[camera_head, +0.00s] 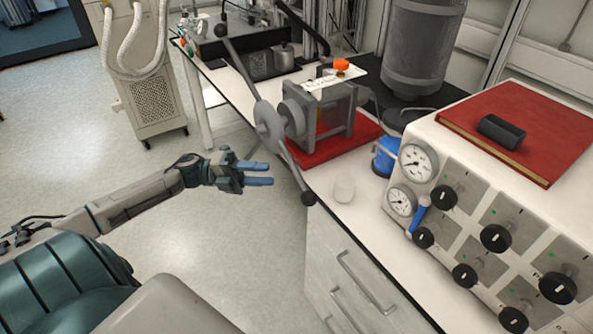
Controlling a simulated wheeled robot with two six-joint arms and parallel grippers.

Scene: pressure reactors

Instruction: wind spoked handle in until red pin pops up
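The spoked handle (268,122) is a grey hub with long arms ending in black balls, one at the upper left (221,30) and one at the lower right (308,198). It sits on the left side of a grey metal press-like device (335,118) on a red base. An orange-red knob (341,65) shows on top; I cannot tell whether a red pin is there. My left gripper (259,174) has blue fingers, apart from each other with nothing between them. It is left of the handle's lower arm, not touching it. My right gripper is not in view.
A control panel (480,230) with gauges and black knobs stands at the right, with a red book (520,130) on top.

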